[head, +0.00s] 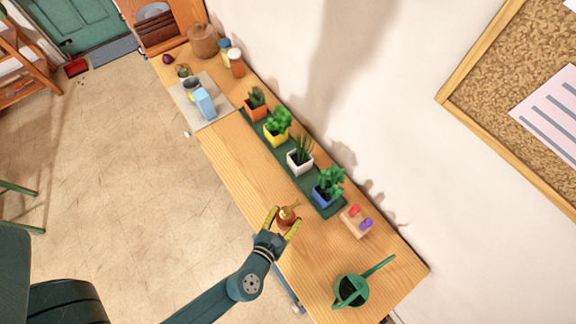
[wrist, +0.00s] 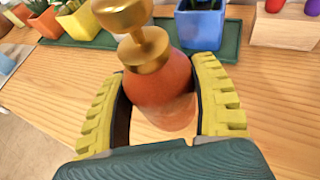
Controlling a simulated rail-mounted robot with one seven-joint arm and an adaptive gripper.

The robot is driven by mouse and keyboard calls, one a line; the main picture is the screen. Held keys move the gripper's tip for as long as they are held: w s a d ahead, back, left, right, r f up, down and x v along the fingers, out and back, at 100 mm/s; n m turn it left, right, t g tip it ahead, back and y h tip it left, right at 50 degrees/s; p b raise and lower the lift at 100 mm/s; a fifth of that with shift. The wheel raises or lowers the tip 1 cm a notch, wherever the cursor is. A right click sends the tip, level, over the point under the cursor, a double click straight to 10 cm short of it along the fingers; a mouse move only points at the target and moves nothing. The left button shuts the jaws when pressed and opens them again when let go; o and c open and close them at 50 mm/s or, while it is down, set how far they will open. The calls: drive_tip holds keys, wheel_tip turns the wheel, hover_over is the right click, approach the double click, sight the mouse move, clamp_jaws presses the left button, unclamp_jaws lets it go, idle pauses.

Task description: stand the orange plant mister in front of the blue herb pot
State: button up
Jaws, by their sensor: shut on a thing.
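The orange plant mister (head: 287,218) has a round orange body and a brass top. My gripper (head: 285,220) is shut around its body, over the wooden table's front part. In the wrist view the mister (wrist: 165,85) stands between the two yellow fingers of my gripper (wrist: 165,108); it looks about upright. Whether its base touches the table is hard to tell. The blue herb pot (head: 323,194) holds a green herb and stands at the near end of the dark green mat. In the wrist view the blue pot (wrist: 200,27) is behind the mister, slightly right.
The green mat (head: 309,187) also bears a white pot (head: 299,163), a yellow pot (head: 275,137) and an orange pot (head: 256,112). A wooden block with red and purple pegs (head: 356,223) and a green watering can (head: 350,290) stand to the right. Bare wood lies before the mat.

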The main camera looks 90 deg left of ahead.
wheel_tip(320, 180, down, 4)
drive_tip(key=b, duration=0.3)
drive_tip(key=shift+a, duration=0.1)
drive_tip(key=shift+r, duration=0.2)
drive_tip(key=shift+f, duration=0.25)
drive_tip(key=o, duration=1.2)
drive_tip(key=shift+o, duration=0.2)
